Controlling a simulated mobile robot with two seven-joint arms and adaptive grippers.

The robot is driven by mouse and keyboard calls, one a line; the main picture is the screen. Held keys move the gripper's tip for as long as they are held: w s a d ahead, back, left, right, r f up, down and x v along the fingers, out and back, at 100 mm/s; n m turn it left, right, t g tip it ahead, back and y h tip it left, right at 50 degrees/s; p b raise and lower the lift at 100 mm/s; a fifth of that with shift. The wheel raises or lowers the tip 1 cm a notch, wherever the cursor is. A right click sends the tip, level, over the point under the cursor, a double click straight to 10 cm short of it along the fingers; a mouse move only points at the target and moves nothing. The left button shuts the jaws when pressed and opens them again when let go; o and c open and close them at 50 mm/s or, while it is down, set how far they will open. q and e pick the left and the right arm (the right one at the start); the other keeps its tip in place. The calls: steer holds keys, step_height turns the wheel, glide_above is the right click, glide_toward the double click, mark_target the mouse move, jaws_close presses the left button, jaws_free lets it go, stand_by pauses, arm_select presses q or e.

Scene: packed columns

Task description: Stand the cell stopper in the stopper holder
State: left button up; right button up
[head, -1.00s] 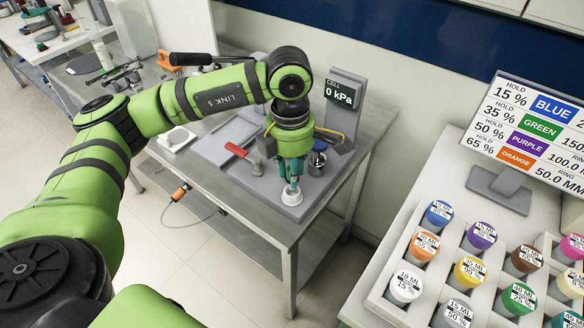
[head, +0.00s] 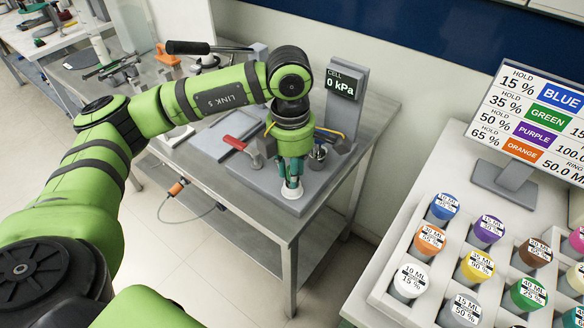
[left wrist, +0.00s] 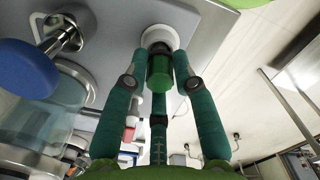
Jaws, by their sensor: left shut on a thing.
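My left gripper (head: 291,187) points down over the grey bench unit's front corner. In the left wrist view its teal fingers (left wrist: 160,75) are shut on the green cell stopper (left wrist: 159,72). The round white stopper holder (head: 293,195) is directly below the fingertips, and it also shows in the left wrist view (left wrist: 153,36). The stopper's lower end meets or overlaps the holder in view; I cannot tell how deep it sits. In the head view the fingers mostly hide the stopper. My right gripper is not in view.
A red-handled valve (head: 238,144) and a metal fitting (head: 318,154) stand close to the gripper. The cell display (head: 343,84) reads 0 kPa behind it. A rack of coloured capped jars (head: 420,288) is at the right. The bench's front edge is near the holder.

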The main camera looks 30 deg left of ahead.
arm_select(q)
steer(key=shift+f, duration=0.25)
steer(key=o, duration=1)
steer(key=shift+r, duration=0.1)
step_height(320, 180, up, 12)
steer(key=shift+a+f, duration=0.1)
steer(key=shift+s, duration=0.1)
